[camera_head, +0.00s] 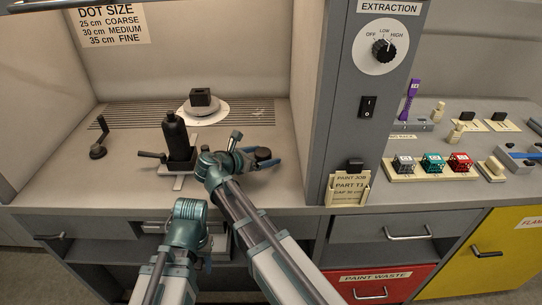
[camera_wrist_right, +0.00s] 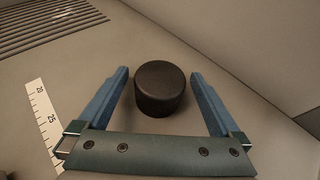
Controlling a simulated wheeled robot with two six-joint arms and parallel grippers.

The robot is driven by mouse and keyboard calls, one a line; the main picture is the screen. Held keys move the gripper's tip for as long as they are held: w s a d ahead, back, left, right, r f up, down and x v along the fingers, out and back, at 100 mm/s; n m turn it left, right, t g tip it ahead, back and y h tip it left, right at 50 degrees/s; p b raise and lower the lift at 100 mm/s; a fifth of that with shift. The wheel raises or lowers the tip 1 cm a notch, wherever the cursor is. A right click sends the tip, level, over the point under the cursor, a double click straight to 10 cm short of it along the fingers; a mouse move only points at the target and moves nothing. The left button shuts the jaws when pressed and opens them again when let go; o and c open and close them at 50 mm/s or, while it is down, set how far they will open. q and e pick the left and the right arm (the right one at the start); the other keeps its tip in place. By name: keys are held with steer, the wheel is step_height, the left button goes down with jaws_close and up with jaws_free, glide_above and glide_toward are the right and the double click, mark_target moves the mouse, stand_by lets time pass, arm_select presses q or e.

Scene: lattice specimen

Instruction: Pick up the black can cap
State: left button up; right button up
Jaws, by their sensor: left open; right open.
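The black can cap (camera_wrist_right: 160,90) is a short dark cylinder standing on the grey bench floor. In the head view it is the dark round shape (camera_head: 263,154) at the end of my right arm. My right gripper (camera_wrist_right: 158,73) is open, with one blue finger on each side of the cap. Gaps show between the cap and both fingers in the wrist view. In the head view my right gripper (camera_head: 262,160) is low over the bench. My left arm is folded at the front of the bench, and its gripper cannot be made out.
A black spray can (camera_head: 177,138) stands upright in a holder left of my right arm. Behind it a dark block (camera_head: 200,97) sits on a white round stand (camera_head: 203,111). A ruler strip (camera_wrist_right: 44,118) lies left of the cap. A grey wall (camera_head: 313,105) rises to the right.

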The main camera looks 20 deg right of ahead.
steer(key=shift+w+d+f, duration=0.1)
steer(key=shift+d, duration=0.1)
steer(key=shift+a, duration=0.2)
steer(key=shift+c, duration=0.3)
steer(key=c, duration=1.4)
steer(key=shift+o, duration=0.2)
steer(key=shift+r, duration=0.2)
